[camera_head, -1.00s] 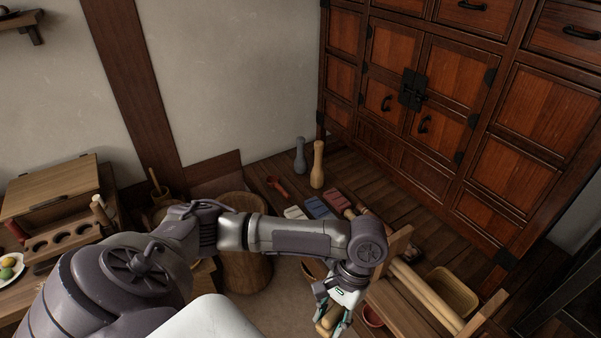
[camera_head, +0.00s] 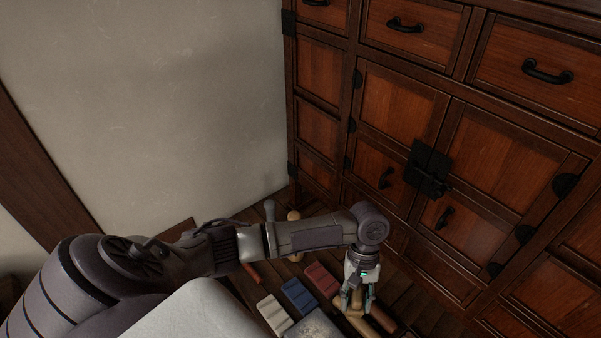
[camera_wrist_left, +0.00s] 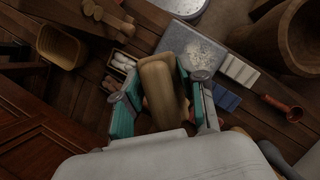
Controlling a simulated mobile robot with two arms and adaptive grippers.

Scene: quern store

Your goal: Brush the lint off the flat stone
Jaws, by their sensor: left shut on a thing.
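The flat stone (camera_head: 316,325) is a grey slab at the bottom edge of the head view, partly cut off. In the left wrist view the slab (camera_wrist_left: 196,50) has pale specks like lint on top. My left gripper (camera_head: 357,300) is shut on a tan, oblong brush (camera_wrist_left: 160,88), which also shows in the head view (camera_head: 351,322). The gripper is just right of the stone in the head view. The brush overlaps the slab's near left part in the wrist view; I cannot tell whether they touch. Any bristles are hidden. My right gripper is not in view.
A white block (camera_head: 274,314), a blue block (camera_head: 299,296) and a red block (camera_head: 321,279) lie in a row beside the stone. A wooden cabinet (camera_head: 430,130) stands close behind. A basket (camera_wrist_left: 61,46) and a wooden tub (camera_wrist_left: 285,38) flank the stone in the wrist view.

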